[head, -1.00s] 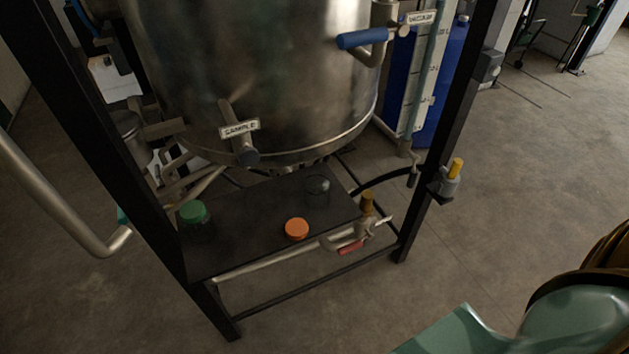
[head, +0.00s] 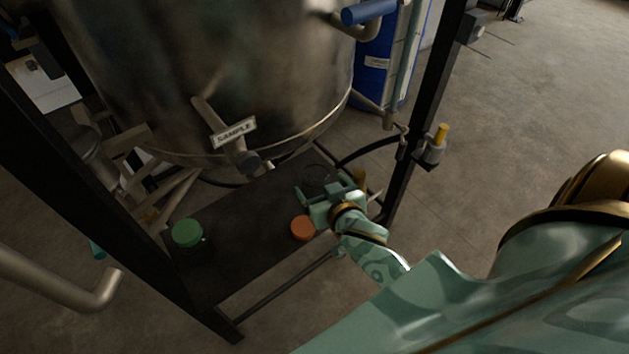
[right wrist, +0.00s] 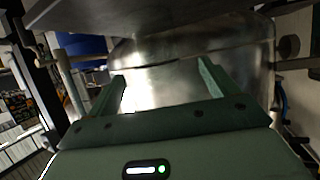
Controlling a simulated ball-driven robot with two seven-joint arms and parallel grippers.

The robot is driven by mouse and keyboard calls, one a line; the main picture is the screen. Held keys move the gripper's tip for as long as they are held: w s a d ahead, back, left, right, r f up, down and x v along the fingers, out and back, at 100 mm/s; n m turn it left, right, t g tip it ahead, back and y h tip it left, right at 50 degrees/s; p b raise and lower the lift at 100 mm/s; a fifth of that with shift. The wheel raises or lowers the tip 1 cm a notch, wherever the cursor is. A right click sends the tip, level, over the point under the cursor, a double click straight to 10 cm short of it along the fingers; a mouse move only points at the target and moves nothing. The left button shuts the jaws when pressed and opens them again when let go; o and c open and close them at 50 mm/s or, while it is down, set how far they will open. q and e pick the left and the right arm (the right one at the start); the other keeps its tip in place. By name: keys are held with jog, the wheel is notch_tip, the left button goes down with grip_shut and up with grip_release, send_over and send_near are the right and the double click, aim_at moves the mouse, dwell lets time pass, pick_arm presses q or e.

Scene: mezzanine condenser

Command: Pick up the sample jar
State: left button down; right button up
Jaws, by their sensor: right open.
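I cannot tell which one is the sample jar. My left gripper is out of view.
The steel tank (head: 215,65) with its SAMPLE valve (head: 234,145) hangs low over the shelf. Black frame posts (head: 426,105) stand at both sides. A yellow-handled fitting (head: 435,146) sits on the right post. A bent metal pipe (head: 60,290) is at lower left.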

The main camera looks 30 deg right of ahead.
jog(key=x, duration=0.2)
jog(key=b+x, duration=0.1)
jog(key=x, duration=0.4)
jog(key=shift+w+d+f, duration=0.1)
jog(key=shift+w+d, duration=0.1)
jog(key=shift+d, duration=0.15)
jog(key=shift+s, duration=0.1)
jog(key=shift+c, duration=0.4)
jog(key=c, duration=1)
jog(key=shift+c, duration=0.4)
